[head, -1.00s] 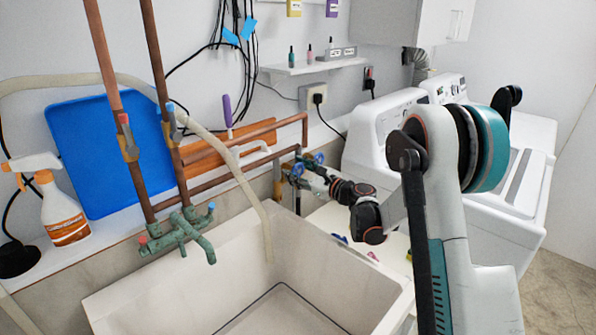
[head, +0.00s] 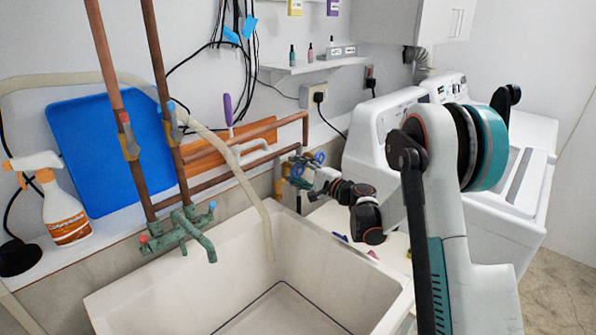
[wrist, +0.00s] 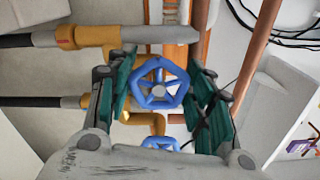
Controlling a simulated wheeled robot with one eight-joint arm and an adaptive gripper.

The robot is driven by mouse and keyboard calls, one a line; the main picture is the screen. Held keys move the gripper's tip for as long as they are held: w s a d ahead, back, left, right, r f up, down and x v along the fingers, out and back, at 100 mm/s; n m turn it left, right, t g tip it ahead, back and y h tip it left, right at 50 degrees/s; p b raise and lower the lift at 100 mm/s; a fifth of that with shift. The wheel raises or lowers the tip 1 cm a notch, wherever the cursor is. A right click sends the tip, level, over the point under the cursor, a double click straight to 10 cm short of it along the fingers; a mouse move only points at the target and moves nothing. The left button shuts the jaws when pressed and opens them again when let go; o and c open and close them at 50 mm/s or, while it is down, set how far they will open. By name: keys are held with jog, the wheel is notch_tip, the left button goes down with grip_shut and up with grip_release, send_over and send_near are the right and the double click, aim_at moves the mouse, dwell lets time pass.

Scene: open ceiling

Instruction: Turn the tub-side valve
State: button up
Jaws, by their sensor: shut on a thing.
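Two blue five-spoked valve handles sit side by side on brass fittings at the wall, right of the tub. The tub-side valve (wrist: 160,82) is between my gripper's (wrist: 163,88) teal fingers in the wrist view, and the fingers are shut on its rim. In the head view my gripper (head: 300,178) reaches the valves from the right and hides most of this handle. The other blue valve (head: 319,158) shows just beyond my gripper; it also appears at the bottom of the wrist view (wrist: 160,143), partly hidden and outside the grip.
The white tub (head: 180,290) lies below and left of the valves. A green faucet (head: 180,232) with red and blue handles stands behind it. Copper pipes (head: 245,162) run along the wall close to the valves. White washing machines (head: 385,125) stand to the right.

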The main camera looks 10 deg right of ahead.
jog(key=n, duration=0.5)
jog(key=shift+f+n, duration=0.1)
jog(key=shift+n, duration=0.2)
jog(key=n, duration=0.4)
jog(key=shift+f, duration=0.1)
jog(key=n, duration=0.5)
jog(key=shift+f, duration=0.1)
jog(key=n, duration=0.4)
jog(key=shift+d+n, duration=0.15)
jog(key=shift+n, duration=0.15)
jog(key=n, duration=0.4)
jog(key=shift+w+n, duration=0.1)
jog(key=shift+n, duration=0.2)
jog(key=n, duration=0.4)
jog(key=shift+d, duration=0.1)
jog(key=n, duration=0.5)
jog(key=shift+w+d+n, duration=0.1)
jog(key=shift+n, duration=2)
jog(key=shift+r, duration=0.2)
